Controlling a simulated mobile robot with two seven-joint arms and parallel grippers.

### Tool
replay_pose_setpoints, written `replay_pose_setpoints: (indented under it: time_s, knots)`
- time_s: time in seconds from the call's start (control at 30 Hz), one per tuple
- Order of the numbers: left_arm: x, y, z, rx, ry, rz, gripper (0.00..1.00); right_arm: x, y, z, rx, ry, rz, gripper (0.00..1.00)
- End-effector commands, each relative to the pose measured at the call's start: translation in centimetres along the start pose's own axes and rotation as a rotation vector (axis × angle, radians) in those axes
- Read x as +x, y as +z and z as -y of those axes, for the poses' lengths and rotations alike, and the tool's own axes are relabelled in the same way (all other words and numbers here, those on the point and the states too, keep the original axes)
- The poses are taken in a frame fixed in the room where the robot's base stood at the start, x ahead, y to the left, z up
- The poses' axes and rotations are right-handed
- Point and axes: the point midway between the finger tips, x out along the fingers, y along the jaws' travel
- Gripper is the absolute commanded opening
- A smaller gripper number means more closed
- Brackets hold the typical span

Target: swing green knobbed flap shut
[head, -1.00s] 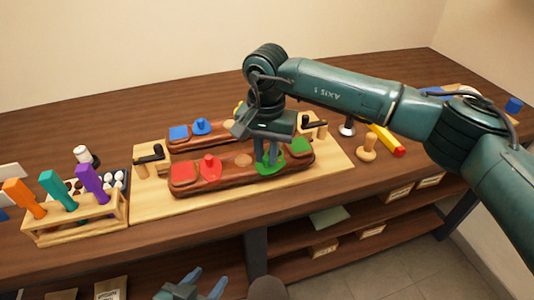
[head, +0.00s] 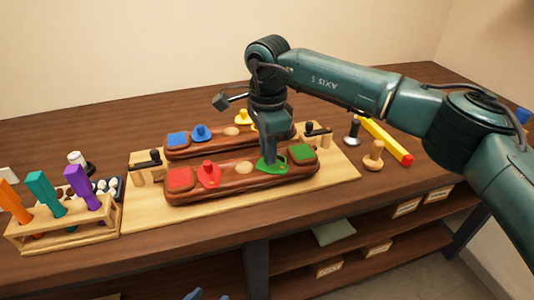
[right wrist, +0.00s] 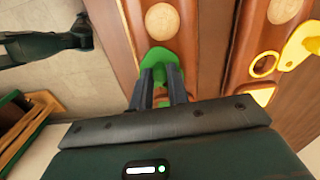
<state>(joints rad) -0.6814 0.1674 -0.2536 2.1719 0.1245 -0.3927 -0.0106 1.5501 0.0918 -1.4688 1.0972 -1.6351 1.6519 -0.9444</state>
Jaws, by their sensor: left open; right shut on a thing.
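The green knobbed flap (head: 271,167) lies on the right half of the front reddish-brown beam (head: 235,184), between a tan disc (head: 243,166) and the green square (head: 302,151). My right gripper (head: 269,157) points down and is shut on its knob, which the fingers mostly hide. In the right wrist view, the flap (right wrist: 161,57) shows beyond my two fingers (right wrist: 160,88), with green between them. Whether a recess lies beneath the flap is hidden. My left gripper (head: 207,295) is open, with only its fingertips showing at the bottom edge.
On the front beam are a red flap (head: 209,174) and red square (head: 180,179). The rear beam carries a blue flap (head: 201,132) and yellow flap (head: 244,117). Black-handled clamps (head: 147,163) stand at the board's ends.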

Motion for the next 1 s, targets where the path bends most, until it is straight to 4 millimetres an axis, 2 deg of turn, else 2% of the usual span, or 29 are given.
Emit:
replay_pose_setpoints:
  time_s: [0.6,1.0]
  knots:
    - [0.2,0.3,-0.1,-0.014,0.007,-0.007,0.47,-0.1,-1.7,0.9,0.572,-0.002,-0.001,0.00]
    - [0.2,0.3,-0.1,-0.016,0.008,-0.008,0.47,-0.1,-2.4,1.0,0.805,-0.001,0.000,0.00]
